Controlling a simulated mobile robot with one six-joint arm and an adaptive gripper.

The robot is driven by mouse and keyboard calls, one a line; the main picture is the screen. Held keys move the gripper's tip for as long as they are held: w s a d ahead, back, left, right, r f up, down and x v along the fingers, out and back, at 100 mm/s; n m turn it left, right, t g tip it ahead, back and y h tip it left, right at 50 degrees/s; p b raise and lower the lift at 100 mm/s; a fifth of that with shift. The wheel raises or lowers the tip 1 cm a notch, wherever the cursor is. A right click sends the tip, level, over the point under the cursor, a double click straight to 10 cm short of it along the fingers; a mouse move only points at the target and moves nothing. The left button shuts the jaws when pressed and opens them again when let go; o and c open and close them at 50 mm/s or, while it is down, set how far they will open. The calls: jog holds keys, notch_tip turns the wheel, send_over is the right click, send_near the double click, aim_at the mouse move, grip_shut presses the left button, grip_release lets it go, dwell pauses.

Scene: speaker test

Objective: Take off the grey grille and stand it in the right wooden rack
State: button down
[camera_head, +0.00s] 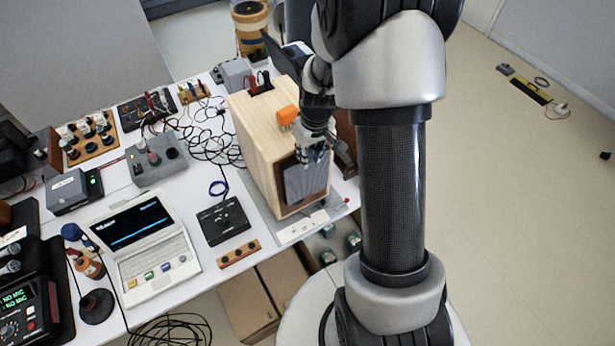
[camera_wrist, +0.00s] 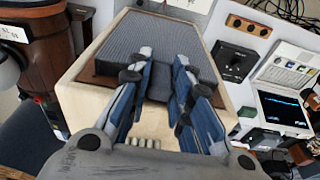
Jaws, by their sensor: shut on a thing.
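The grey grille (camera_head: 303,184) is at the front face of a pale wooden speaker cabinet (camera_head: 258,135), with brown front panel showing around it. In the wrist view the grille (camera_wrist: 128,42) lies beyond the cabinet's edge (camera_wrist: 88,104). My gripper (camera_head: 318,152) is at the grille's upper edge, shut on it; the blue-padded fingers (camera_wrist: 164,62) also show in the wrist view. I cannot tell how far the grille stands off the panel. A dark brown wooden thing (camera_head: 346,135) is right of the cabinet, partly behind my arm; I cannot tell whether it is the right rack.
An orange block (camera_head: 287,115) sits on the cabinet top. A white laptop (camera_head: 153,250), a black box (camera_head: 223,221) and a wooden strip with holes (camera_head: 239,253) are to the left. Loose cables (camera_head: 205,140) lie behind. The floor at right is mostly open.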

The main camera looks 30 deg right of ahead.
jog(key=shift+r+p, duration=0.3)
jog(key=shift+r, duration=0.3)
dwell(0.4)
jog(key=shift+s, duration=0.2)
dwell(0.4)
jog(key=s+b, duration=0.2)
jog(key=s, duration=0.4)
jog(key=shift+s, duration=0.35)
dwell(1.0)
jog(key=shift+d, duration=0.1)
dwell(0.3)
